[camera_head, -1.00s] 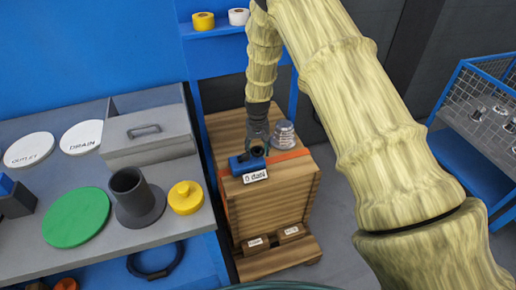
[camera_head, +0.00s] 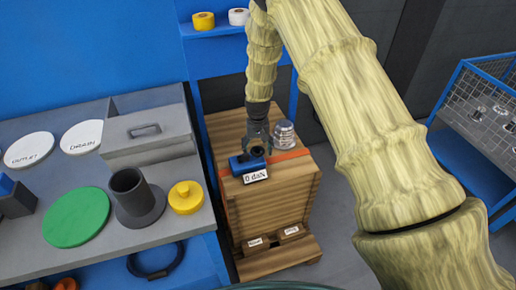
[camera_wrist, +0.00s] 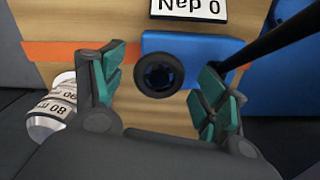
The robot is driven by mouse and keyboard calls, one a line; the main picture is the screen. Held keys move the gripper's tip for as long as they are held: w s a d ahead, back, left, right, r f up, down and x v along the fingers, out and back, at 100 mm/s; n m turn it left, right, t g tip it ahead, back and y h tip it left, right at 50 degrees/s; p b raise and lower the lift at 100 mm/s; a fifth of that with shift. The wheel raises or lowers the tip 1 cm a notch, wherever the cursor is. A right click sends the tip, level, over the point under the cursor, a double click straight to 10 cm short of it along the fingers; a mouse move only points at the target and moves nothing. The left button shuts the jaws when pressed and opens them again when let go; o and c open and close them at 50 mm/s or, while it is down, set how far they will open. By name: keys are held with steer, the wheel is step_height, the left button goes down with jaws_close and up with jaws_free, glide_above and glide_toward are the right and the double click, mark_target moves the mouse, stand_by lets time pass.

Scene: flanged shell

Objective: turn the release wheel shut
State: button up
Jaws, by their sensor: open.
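The release wheel (camera_wrist: 158,74) is a small dark round knob with a hollow centre on a blue block (camera_wrist: 200,50). In the head view the wheel (camera_head: 257,151) and the blue block (camera_head: 240,166) sit on top of a wooden crate (camera_head: 270,205). My gripper (camera_wrist: 161,76) is open, with one green-padded finger on each side of the wheel. A gap shows between each finger and the wheel; depth is hard to tell. A label (camera_head: 256,176) reading "0 daN" is at the block's front.
A stack of silvery weights (camera_head: 284,134) stands on the crate close to my gripper; it shows beside the left finger in the wrist view (camera_wrist: 52,108). An orange strap (camera_head: 292,155) crosses the crate. A grey bench (camera_head: 90,260) is at left, a wire cage (camera_head: 485,95) at right.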

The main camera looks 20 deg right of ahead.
mark_target(258, 151)
step_height(258, 151, up, 12)
stand_by(0.6)
steer(key=shift+f, duration=0.1)
steer(key=s+f, duration=0.3)
steer(key=f, duration=0.1)
steer(key=s+d+f, duration=0.1)
steer(key=s+f, duration=0.2)
steer(key=f, duration=0.1)
steer(key=s+f, duration=0.4)
steer(key=f, duration=0.1)
steer(key=shift+d, duration=0.15)
steer(key=s+f+n, duration=0.1)
steer(key=s+f, duration=0.5)
steer(key=s, duration=0.7)
steer(key=s+f, duration=0.7)
steer(key=s, duration=0.6)
steer(key=s+a+n, duration=0.1)
steer(key=s, duration=1.1)
steer(key=shift+s+r, duration=0.15)
steer(key=shift+r, duration=0.1)
